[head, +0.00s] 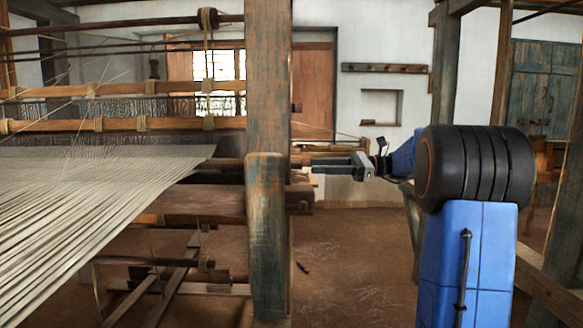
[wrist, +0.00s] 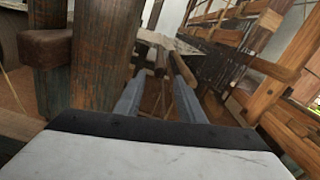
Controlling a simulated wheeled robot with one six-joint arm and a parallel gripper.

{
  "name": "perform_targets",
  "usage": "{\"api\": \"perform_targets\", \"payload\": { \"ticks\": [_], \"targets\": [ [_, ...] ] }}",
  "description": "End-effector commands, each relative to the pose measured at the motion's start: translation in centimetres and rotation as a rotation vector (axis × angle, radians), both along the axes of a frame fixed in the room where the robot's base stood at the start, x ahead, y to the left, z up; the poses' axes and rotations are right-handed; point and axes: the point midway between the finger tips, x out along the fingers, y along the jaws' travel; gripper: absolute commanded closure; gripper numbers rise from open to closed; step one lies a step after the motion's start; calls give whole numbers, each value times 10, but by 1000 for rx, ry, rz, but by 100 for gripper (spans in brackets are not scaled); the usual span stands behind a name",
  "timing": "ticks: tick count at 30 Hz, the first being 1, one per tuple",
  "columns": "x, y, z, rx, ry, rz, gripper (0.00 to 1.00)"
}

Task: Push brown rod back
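My gripper (head: 330,163) is just right of the loom's thick upright post in the head view, its fingers pointing left. In the wrist view my gripper (wrist: 157,84) has its two fingers apart with nothing clearly held between them. A brown rod (wrist: 160,62) shows end-on beyond the fingertips, between them. Another brown bar (wrist: 184,72) lies close to its right, by the right fingertip. In the head view a short brown wooden end (head: 301,159) shows beside the post near the fingertips; the post hides what lies behind it. I cannot tell whether the fingers touch the rod.
The weathered upright post (head: 267,110) stands close left of my gripper, and also fills the left of the wrist view (wrist: 103,55). A thick brown beam (head: 205,203) runs below the pale warp threads (head: 95,185). The earthen floor (head: 345,265) right of the post is mostly clear.

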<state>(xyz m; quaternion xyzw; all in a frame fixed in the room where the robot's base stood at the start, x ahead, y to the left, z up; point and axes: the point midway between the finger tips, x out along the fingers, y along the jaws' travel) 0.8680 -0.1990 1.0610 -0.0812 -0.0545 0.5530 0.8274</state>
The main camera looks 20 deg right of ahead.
Motion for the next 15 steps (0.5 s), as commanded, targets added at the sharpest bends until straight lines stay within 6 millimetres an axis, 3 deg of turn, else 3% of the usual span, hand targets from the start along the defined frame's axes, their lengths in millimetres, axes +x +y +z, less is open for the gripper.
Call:
{"api": "perform_targets", "payload": {
  "ticks": [9,15],
  "targets": [
    [21,52,0,0,0,3,64],
    [30,75,0,-1,-1,2,64]
  ]
}}
